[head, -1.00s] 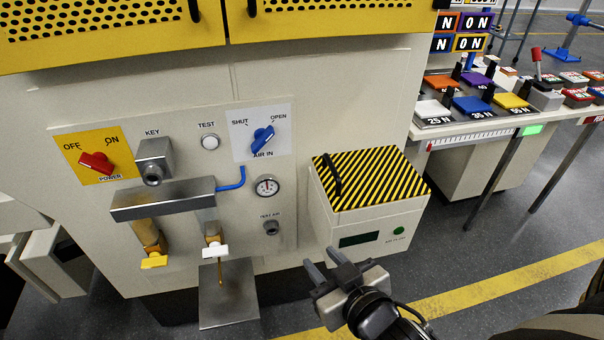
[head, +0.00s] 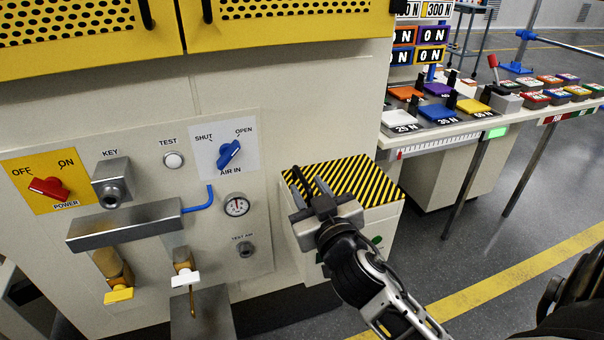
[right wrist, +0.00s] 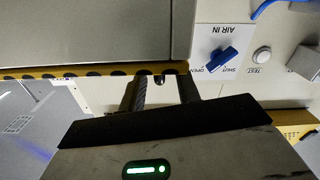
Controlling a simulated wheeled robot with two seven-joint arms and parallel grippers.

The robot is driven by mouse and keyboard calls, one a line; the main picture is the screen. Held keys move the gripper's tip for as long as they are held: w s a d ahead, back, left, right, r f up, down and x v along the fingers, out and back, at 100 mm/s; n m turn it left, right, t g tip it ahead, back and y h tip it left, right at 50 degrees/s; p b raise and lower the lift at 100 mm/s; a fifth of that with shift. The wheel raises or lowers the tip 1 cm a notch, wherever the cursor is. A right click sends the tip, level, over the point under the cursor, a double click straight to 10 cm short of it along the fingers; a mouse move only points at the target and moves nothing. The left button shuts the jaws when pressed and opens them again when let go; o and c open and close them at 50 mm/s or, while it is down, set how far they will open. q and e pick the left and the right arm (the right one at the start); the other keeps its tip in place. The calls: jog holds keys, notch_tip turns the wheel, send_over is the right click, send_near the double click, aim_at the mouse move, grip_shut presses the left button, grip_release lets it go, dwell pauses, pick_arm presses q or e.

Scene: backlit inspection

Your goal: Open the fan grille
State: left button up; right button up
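The black-and-yellow striped lid (head: 355,178), likely the fan grille, lies flat on the white pump box (head: 382,219). A black bar handle (head: 298,178) stands along its left side. My right gripper (head: 308,187) is open, with its fingers at the near end of the handle. In the right wrist view the two fingers (right wrist: 161,88) are apart, and the lid's yellow-and-black edge (right wrist: 70,72) runs across beyond them. A small dark spot between them may be the handle; I cannot tell whether they touch it. My left gripper is not in view.
The cabinet panel (head: 215,255) stands left of the box, with a blue air valve (head: 229,152), a gauge (head: 236,205) and a red power switch (head: 48,188). Yellow perforated doors (head: 290,22) are above. A bench (head: 450,132) with coloured blocks stands at right. Floor at right is open.

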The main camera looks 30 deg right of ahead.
aim_at(297, 169)
jog(key=shift+x, duration=2.2)
grip_shut()
